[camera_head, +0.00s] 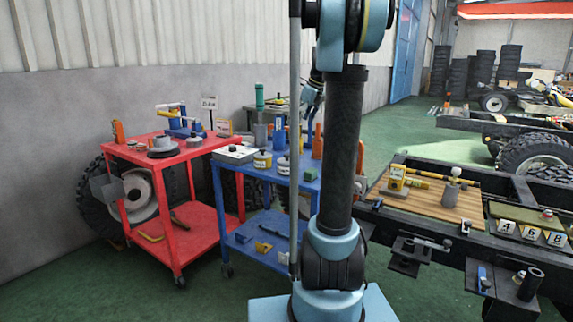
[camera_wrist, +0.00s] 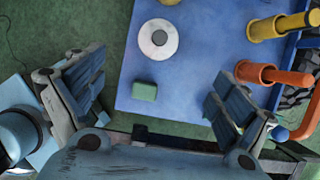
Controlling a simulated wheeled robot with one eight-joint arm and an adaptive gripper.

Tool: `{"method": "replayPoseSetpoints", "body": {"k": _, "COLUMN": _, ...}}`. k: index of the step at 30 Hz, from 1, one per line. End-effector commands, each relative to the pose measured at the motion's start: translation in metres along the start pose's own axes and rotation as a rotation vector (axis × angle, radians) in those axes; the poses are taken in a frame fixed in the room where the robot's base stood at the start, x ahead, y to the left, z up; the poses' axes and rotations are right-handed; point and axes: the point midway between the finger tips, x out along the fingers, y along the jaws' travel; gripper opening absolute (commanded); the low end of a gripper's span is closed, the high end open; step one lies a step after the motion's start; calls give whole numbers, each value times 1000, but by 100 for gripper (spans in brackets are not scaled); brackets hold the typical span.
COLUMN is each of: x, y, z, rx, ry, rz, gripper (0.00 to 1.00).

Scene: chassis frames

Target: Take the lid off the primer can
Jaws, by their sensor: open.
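A round can (camera_wrist: 158,39) with a white top and a grey centre stands on the blue cart top in the wrist view. It seems to be the pale can with a yellow band (camera_head: 284,166) in the head view. I cannot read a label that marks it as the primer can. A second, yellow can (camera_head: 262,161) stands left of it, and only its edge shows in the wrist view. My gripper (camera_wrist: 155,80) is open and empty above the cart's edge, its fingers spread wide, apart from the can. In the head view my arm hides much of the gripper.
A green block (camera_wrist: 144,91) lies near the can, between the finger lines. Orange (camera_wrist: 262,72) and yellow (camera_wrist: 268,29) handled pieces are at the right. The blue cart (camera_wrist: 205,45) has bare room around the can. A red cart (camera_head: 165,155) stands left, a wooden board (camera_head: 440,205) right.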

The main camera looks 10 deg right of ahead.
Motion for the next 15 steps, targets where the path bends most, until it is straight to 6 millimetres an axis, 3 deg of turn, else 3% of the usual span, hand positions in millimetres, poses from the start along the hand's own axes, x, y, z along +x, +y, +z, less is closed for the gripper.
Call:
{"method": "replayPoseSetpoints", "body": {"k": 5, "x": 17, "y": -2, "z": 1, "rx": 12, "ry": -2, "rz": 1, "gripper": 94}}
{"method": "replayPoseSetpoints", "body": {"k": 15, "x": 77, "y": -1, "z": 2, "rx": 9, "ry": -2, "rz": 1, "gripper": 94}}
